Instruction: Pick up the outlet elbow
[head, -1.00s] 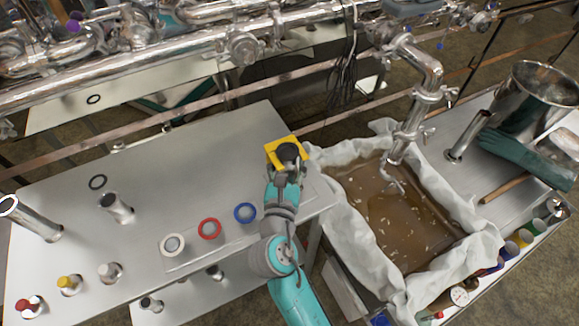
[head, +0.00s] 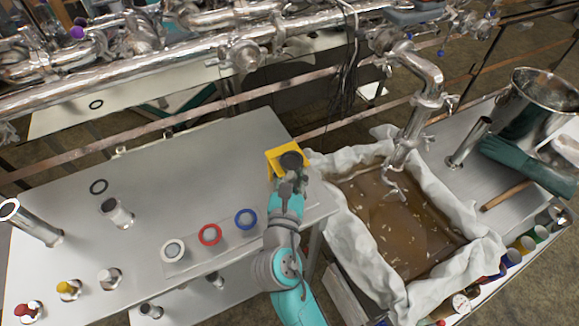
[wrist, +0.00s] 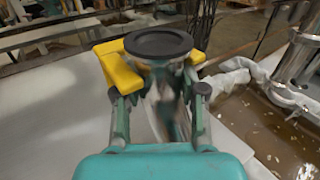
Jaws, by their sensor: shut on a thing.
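My gripper (head: 289,182) is over the right end of the steel table and is shut on what looks like the outlet elbow. The elbow's black round end (head: 291,160) faces up; in the wrist view this black disc (wrist: 158,42) sits between and beyond the fingers (wrist: 158,85). Blurred shiny metal shows below it, and the rest of the elbow is hidden by the disc and my fingers. A yellow block (head: 274,161) is right behind and beside the elbow; it also shows in the wrist view (wrist: 118,67). I cannot tell whether the two touch.
White, red (head: 210,234) and blue (head: 246,219) rings lie on a plate left of my arm. Metal fittings (head: 117,213) and a black ring stand or lie farther left. A cloth-lined tub (head: 345,240) of brown liquid is at right, under a steel pipe (head: 425,75).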

